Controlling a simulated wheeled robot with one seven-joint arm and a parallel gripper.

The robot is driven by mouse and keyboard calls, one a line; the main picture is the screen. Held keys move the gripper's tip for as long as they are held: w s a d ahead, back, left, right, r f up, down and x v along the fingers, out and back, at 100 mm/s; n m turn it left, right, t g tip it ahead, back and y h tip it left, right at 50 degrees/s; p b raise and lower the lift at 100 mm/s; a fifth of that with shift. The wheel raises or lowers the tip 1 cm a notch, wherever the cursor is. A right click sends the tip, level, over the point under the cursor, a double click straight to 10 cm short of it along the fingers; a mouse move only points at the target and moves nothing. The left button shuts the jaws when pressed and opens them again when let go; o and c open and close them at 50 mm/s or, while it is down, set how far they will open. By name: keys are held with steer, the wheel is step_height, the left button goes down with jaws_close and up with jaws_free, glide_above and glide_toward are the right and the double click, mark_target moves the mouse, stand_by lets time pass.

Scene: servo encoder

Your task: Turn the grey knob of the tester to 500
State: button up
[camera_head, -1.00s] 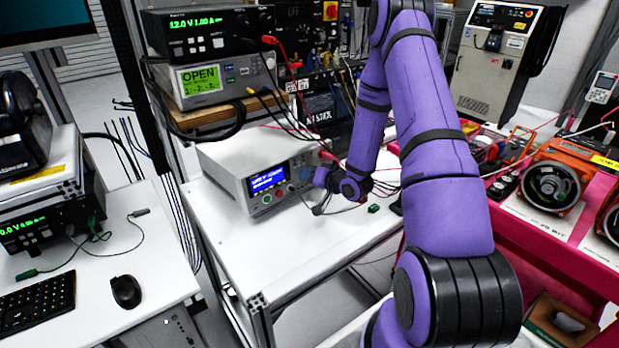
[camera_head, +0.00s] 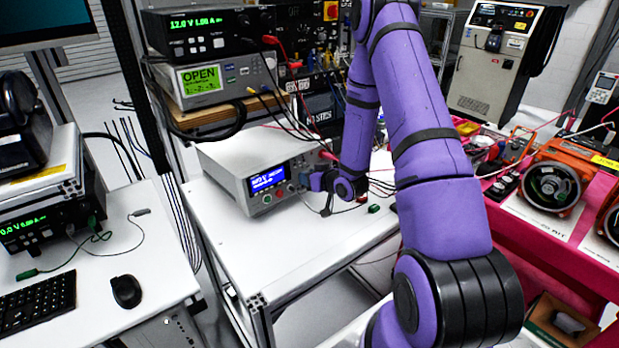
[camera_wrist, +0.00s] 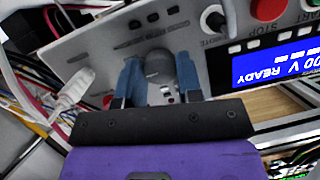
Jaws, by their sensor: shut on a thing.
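The tester (camera_head: 225,178) is a light grey box on the white table, with a lit blue display (camera_head: 267,179) on its front. In the wrist view the display (camera_wrist: 278,62) reads "00 V READY", with its left part cut off by the frame as the panel shows tilted. The grey knob (camera_wrist: 159,65) sits on the panel between the two blue fingers of my gripper (camera_wrist: 158,76). My gripper is shut on the knob. The knob's lower part and any pointer or scale marks are hidden or too small to read. In the head view my gripper (camera_head: 319,182) is at the tester's right front.
A white plug with cable (camera_wrist: 74,91) is at the panel's other end. A small green connector (camera_head: 374,208) lies on the white table (camera_head: 300,240), whose front is clear.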

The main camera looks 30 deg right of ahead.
steer(key=shift+n, duration=0.5)
steer(key=shift+h, duration=0.3)
steer(key=o, duration=0.9)
steer(key=v, duration=1)
steer(key=shift+s+d+r, duration=0.1)
steer(key=shift+s, duration=0.3)
